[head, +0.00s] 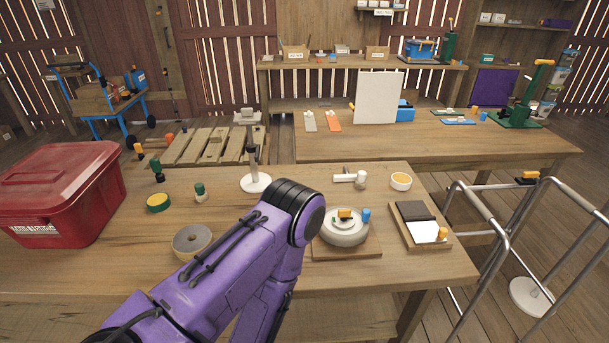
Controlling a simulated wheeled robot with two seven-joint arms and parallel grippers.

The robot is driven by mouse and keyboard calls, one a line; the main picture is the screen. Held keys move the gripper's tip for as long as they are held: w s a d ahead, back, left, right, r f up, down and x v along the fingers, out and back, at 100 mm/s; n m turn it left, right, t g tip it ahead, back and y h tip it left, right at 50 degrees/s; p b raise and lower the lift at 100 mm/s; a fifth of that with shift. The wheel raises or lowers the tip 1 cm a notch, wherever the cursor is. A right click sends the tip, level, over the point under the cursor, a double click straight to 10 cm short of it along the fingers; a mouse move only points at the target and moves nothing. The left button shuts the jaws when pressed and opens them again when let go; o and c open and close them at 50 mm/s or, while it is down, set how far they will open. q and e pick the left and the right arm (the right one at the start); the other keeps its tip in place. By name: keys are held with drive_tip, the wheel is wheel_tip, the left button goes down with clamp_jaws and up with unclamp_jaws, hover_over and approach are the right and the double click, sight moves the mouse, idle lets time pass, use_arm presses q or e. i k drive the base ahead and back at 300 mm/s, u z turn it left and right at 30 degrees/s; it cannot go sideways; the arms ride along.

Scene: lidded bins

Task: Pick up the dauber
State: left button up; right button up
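I cannot tell for sure which thing is the dauber. A small upright piece with a dark green top and a pale base (200,192) stands on the near wooden table (390,270) and may be it. A taller dark green piece (158,170) stands behind it to the left. A low yellow-topped green tin (158,202) sits just left of the small piece. One purple arm of mine rises from the lower left and bends down at the table's middle. Neither gripper shows.
A red lidded bin (62,195) stands at the table's left. Metal rails (480,250) stand at right.

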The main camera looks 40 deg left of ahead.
sight(202, 195)
drive_tip(key=z, duration=1.3)
drive_tip(key=k, duration=1.8)
drive_tip(key=u, duration=1.35)
